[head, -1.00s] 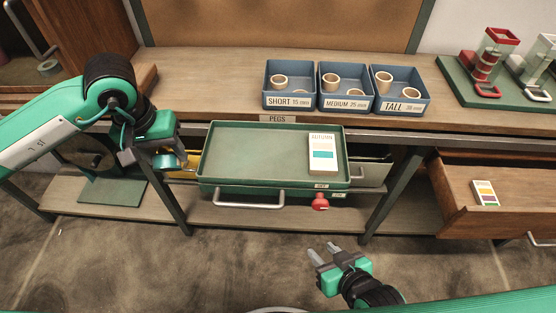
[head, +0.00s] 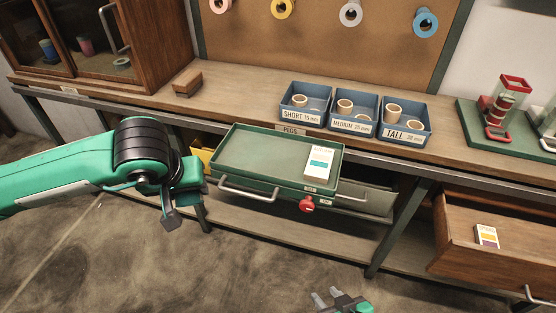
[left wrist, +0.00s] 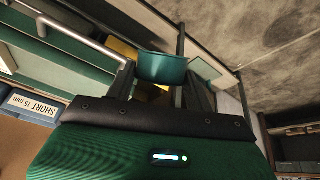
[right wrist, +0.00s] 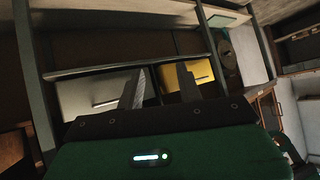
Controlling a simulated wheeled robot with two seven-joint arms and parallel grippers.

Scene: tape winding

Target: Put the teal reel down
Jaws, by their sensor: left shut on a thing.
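The teal reel (left wrist: 162,68) is between the fingers of my left gripper (left wrist: 160,90) in the left wrist view. That gripper is shut on it. In the head view my left gripper (head: 171,217) hangs in front of the bench, left of the green tray (head: 232,155); the reel cannot be made out there. A white card (head: 318,163) with a teal band lies at the tray's right end. My right gripper (head: 325,298) is low in the head view, its fingers apart and empty. The right wrist view also shows its spread fingers (right wrist: 158,88).
Blue bins of pegs (head: 305,104) stand on the bench behind the tray. A wooden block (head: 187,82) lies left of them, with clear benchtop between. A glass-fronted cabinet (head: 160,40) stands at the left. An open wooden drawer (head: 465,255) juts out at the right.

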